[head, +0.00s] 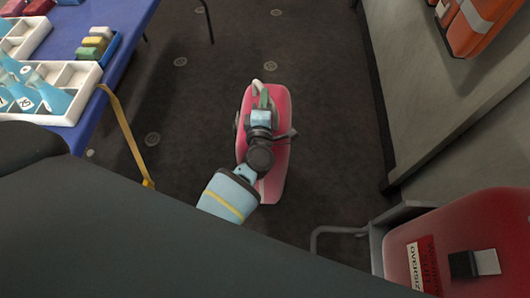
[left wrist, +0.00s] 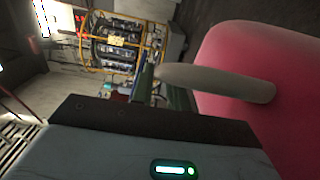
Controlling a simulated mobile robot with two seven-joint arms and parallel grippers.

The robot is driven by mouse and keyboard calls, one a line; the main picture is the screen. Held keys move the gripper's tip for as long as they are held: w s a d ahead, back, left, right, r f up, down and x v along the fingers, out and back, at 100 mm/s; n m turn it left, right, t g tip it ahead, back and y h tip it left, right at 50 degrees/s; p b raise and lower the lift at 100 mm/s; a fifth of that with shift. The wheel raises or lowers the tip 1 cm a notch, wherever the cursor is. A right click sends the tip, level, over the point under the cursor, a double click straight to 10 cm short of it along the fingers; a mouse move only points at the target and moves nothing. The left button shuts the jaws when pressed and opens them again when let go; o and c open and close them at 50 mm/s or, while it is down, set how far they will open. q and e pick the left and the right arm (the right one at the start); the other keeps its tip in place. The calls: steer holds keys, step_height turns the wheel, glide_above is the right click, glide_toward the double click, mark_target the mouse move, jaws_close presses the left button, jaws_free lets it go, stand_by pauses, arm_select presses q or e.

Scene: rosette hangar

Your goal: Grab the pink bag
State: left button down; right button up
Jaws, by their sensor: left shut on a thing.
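The pink bag (head: 276,160) is in the middle of the head view, above the dark floor or on it; I cannot tell which. Its grey handle (head: 257,86) shows at its top end. My left gripper (head: 263,98) is over the bag and shut on its handle. In the left wrist view the pink bag (left wrist: 255,75) fills the right side, and the light handle (left wrist: 215,82) runs from it to the gripper (left wrist: 165,90). My arm hides part of the bag. My right gripper is not in view.
A blue table (head: 75,30) with white trays (head: 85,78) and coloured blocks (head: 95,42) stands at the upper left. A yellow strap (head: 125,130) hangs from its edge. A red case (head: 460,240) with a label is at the lower right. A grey cabinet (head: 440,100) lines the right side.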

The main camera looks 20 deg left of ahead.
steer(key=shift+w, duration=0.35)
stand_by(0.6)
